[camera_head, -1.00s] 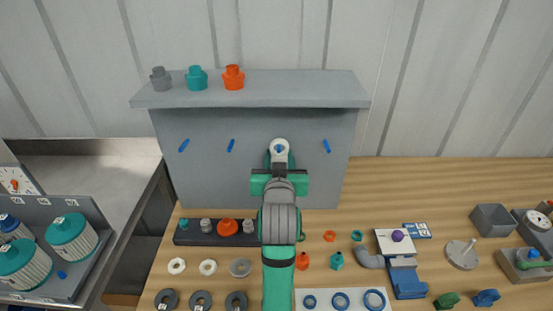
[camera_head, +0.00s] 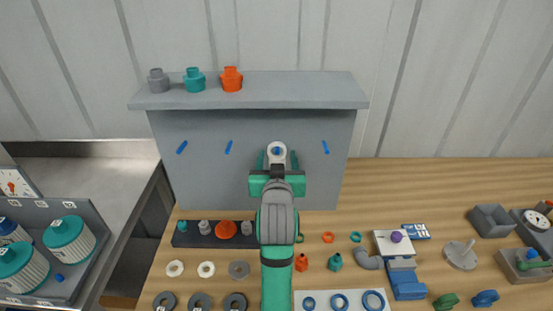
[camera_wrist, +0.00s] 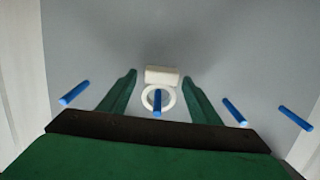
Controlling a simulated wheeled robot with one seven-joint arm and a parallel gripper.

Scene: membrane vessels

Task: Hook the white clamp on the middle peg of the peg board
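The grey peg board (camera_head: 205,180) stands upright at the back and carries several blue pegs in a row. The white clamp (camera_head: 276,144) is at the third peg from the left in the head view. In the wrist view the clamp's white block (camera_wrist: 162,75) lies above its ring, and a blue peg (camera_wrist: 157,103) shows through the ring. My gripper (camera_head: 279,156) is in front of the clamp. In the wrist view its green fingers (camera_wrist: 160,84) are spread, with gaps on both sides of the clamp. The clamp's lower part is hidden in the head view.
Other blue pegs (camera_head: 228,147) stand left and right of the clamp. A grey (camera_head: 158,81), a teal (camera_head: 194,80) and an orange fitting (camera_head: 231,79) sit on the board's top shelf. A dark rack (camera_head: 208,241) of fittings lies below, and small parts cover the wooden table.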

